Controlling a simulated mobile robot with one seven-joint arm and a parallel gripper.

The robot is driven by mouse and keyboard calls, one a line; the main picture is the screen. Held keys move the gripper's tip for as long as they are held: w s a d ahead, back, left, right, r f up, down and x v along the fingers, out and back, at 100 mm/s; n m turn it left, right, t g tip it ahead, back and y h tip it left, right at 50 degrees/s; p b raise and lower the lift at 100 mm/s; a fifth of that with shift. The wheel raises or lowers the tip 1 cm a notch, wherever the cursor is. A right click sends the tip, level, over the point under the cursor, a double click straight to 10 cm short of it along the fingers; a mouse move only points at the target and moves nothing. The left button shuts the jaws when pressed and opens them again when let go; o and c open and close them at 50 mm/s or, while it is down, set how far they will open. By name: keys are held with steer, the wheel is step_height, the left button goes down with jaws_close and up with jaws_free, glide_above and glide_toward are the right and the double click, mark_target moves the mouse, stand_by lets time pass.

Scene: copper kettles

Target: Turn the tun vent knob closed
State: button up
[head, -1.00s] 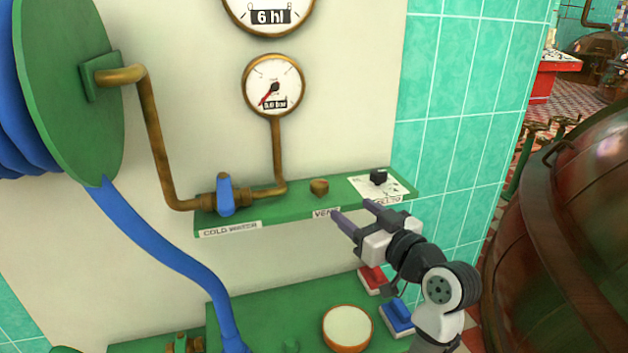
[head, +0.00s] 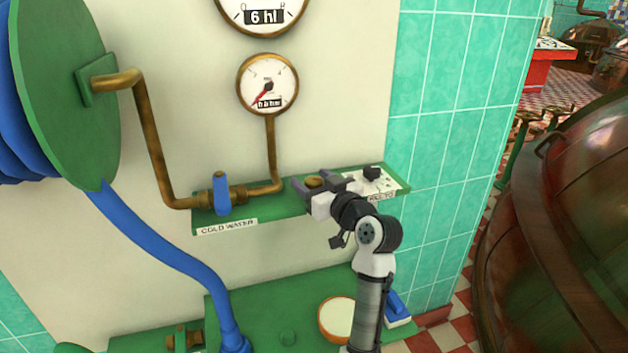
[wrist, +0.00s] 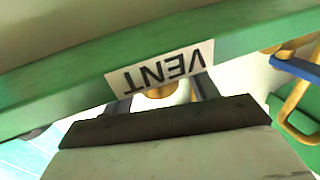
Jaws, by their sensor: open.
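The vent knob (head: 314,181) is a small brass knob on the green shelf (head: 270,214) fixed to the wall. My gripper (head: 311,184) is open at the knob, with one finger on each side of it in the head view. In the wrist view, the brass knob (wrist: 160,91) shows partly between my two fingers, below the upside-down VENT label (wrist: 160,68). The label hides part of the knob and fingertips. I cannot tell whether the fingers touch the knob.
A blue-handled cold water valve (head: 221,194) and brass pipe stand left of the knob. A black knob (head: 372,173) on a white plate is close to the right. A pressure gauge (head: 267,84) hangs above. A large copper vessel (head: 570,220) stands at far right.

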steer(key=c, duration=1)
steer(key=shift+h, duration=0.3)
steer(key=m+t+h+p, duration=0.1)
steer(key=h, duration=0.1)
steer(key=m+t+h+p, duration=0.1)
steer(key=m+h, duration=0.1)
steer(key=shift+a+r+m+h+p, duration=0.1)
steer(key=shift+r+m+h+p, duration=0.05)
steer(key=shift+m+h+p, duration=0.15)
steer(key=m+t+h+p, duration=0.1)
steer(key=m+h, duration=0.2)
steer(key=h, duration=0.2)
steer(key=shift+p, duration=0.35)
steer(key=m+h, duration=0.1)
steer(key=h, duration=0.1)
steer(key=m+h+b, duration=0.1)
steer(key=m+h, duration=0.1)
steer(key=shift+f+g+h, duration=0.2)
steer(key=shift+g+h, duration=0.1)
steer(key=shift+m+g+h+b, duration=0.7)
steer(key=shift+m+h, duration=0.4)
steer(key=shift+h, duration=0.3)
steer(key=shift+r+h, duration=0.1)
steer(key=shift+h, duration=0.2)
